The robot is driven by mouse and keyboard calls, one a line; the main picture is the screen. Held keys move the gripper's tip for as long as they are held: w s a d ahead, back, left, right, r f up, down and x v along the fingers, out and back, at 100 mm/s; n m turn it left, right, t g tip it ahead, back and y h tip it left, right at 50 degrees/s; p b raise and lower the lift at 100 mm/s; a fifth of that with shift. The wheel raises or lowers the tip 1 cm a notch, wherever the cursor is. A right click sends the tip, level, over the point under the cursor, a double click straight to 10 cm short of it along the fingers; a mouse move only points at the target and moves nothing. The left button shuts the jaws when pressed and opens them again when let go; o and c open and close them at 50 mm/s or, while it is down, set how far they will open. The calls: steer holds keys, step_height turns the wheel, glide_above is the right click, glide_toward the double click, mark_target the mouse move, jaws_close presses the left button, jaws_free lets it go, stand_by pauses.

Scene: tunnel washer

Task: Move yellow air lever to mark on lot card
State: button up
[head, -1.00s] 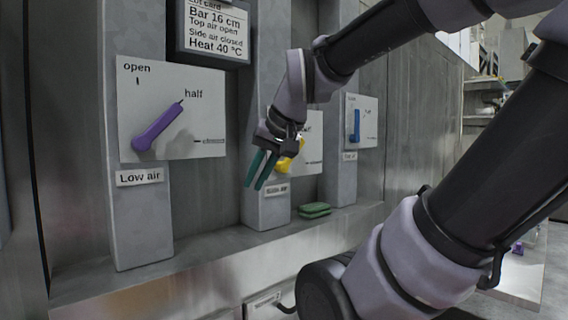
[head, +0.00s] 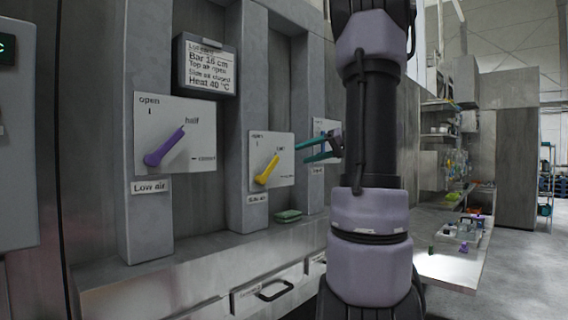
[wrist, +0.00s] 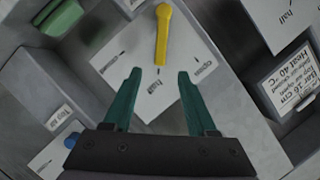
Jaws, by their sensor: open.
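The yellow lever (head: 267,169) is on the white plate (head: 284,165) above the "Side air" label (head: 257,199). Its tip points up and right toward the "half" mark. The lot card (head: 207,65) reads Bar 16 cm, Top air open, Side air closed, Heat 40 °C. My gripper (head: 301,152) is open and empty, to the right of the yellow plate in the head view, its fingers pointing left. In the wrist view the yellow lever (wrist: 162,36) lies just beyond and between my green fingertips (wrist: 158,74), apart from them.
A purple lever (head: 165,147) on the "Low air" plate points near "half". A third plate (head: 320,130) is partly hidden by my arm; its blue lever shows in the wrist view (wrist: 72,140). A green block (head: 288,216) lies on the ledge below.

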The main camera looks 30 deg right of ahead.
mark_target(276, 162)
steer(key=x, duration=1)
steer(key=shift+w+a+f, duration=0.15)
steer(key=shift+a, duration=0.05)
jaws_close()
stand_by(1.1)
